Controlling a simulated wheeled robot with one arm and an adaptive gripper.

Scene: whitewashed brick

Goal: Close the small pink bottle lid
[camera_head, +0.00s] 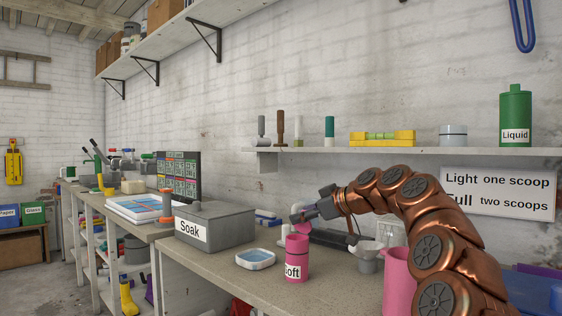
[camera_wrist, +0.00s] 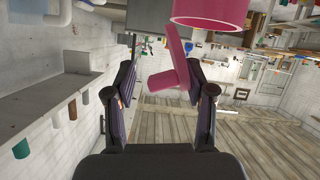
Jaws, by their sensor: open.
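The small pink bottle (camera_head: 295,258), labelled "Soft", stands upright on the workbench. In the wrist view the bottle's round pink body (camera_wrist: 208,12) is at the top. The pink lid (camera_wrist: 172,78), a T-like shape, shows between the two fingers. My gripper (camera_head: 308,214) is open just above and behind the bottle, with its fingers either side of the lid in the wrist view (camera_wrist: 166,75). I cannot tell whether a finger touches the lid.
A grey "Soak" box (camera_head: 216,228) and a shallow dish with blue contents (camera_head: 256,259) stand left of the bottle. A grey funnel-like cup (camera_head: 367,254) and a larger pink container (camera_head: 398,283) stand to its right, near my arm. Bare bench lies in front.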

